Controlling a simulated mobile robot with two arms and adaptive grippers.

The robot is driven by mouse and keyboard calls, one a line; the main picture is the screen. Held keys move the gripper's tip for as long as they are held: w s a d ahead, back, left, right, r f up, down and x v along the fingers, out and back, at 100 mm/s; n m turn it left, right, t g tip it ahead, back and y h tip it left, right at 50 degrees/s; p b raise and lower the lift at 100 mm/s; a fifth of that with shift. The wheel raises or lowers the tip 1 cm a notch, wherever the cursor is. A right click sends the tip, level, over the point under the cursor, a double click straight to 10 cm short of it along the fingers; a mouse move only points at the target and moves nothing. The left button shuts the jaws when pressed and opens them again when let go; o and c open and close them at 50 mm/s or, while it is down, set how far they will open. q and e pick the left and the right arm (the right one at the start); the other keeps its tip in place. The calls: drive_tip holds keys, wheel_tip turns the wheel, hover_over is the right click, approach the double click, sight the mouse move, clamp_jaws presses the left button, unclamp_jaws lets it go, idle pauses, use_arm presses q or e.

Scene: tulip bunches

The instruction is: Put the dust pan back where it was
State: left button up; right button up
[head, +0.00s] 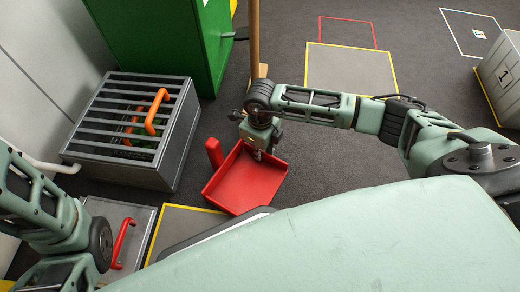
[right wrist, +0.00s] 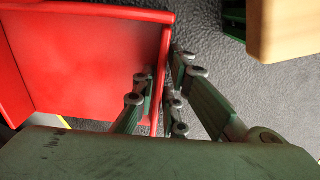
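The red dust pan (head: 240,185) is in the middle of the head view, near the floor, its short upright handle (head: 213,152) at its left corner. I cannot tell whether it touches the floor. My right gripper (head: 262,148) is at the pan's far right side. In the right wrist view its fingers (right wrist: 160,88) lie close on both sides of the red pan's (right wrist: 85,60) side wall and appear shut on it. My left arm is at the lower left of the head view; its gripper is not visible.
A slatted metal crate (head: 120,175) with an orange handle stands left of the pan, beside a green cabinet (head: 160,40). A wooden pole (head: 253,35) stands behind. Outlined floor areas include a yellow-edged one (head: 350,70) at the back. A grey box (head: 500,80) stands right. Floor between is clear.

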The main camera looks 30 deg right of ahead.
drive_tip(key=shift+o, duration=1.2)
wheel_tip(320, 180, up, 12)
drive_tip(key=p, duration=0.9)
drive_tip(key=shift+r, duration=0.2)
drive_tip(key=shift+w+d, duration=0.1)
